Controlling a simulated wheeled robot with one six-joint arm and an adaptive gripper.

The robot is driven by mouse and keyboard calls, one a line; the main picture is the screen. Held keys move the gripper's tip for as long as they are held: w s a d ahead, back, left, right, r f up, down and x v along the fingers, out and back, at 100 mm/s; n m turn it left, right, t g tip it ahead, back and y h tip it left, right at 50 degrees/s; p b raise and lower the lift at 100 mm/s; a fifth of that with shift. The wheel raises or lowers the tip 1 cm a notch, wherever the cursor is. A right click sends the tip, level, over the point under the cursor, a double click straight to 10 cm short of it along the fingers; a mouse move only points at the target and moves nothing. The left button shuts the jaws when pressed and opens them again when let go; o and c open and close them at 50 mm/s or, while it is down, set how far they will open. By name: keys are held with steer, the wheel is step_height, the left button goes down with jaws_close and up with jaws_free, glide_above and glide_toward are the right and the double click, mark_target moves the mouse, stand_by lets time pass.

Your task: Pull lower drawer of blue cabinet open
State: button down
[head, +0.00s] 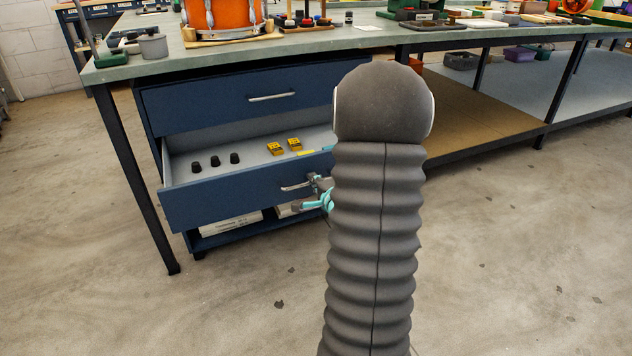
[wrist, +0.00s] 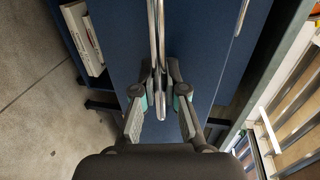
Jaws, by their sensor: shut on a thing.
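The blue cabinet (head: 150,108) stands under the left part of the workbench. Its lower drawer (head: 230,198) is pulled out, and its grey inside shows. My gripper (head: 322,190) is at the front of this drawer, partly hidden behind my arm. In the wrist view my gripper (wrist: 160,98) has its fingers closed on the drawer's metal handle (wrist: 157,40), one on each side. The handle also shows in the head view (head: 297,187). The upper drawer (head: 230,100) is shut and has its own bar handle (head: 271,97).
The open drawer holds several black knobs (head: 214,160) and yellow blocks (head: 275,148). A table leg (head: 140,185) stands left of the cabinet. The bench top (head: 170,68) carries an orange drum (head: 222,15). The floor in front is clear.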

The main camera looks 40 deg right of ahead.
steer(key=c, duration=1.2)
jaws_free()
steer(key=v, duration=0.7)
steer(key=shift+s, duration=0.2)
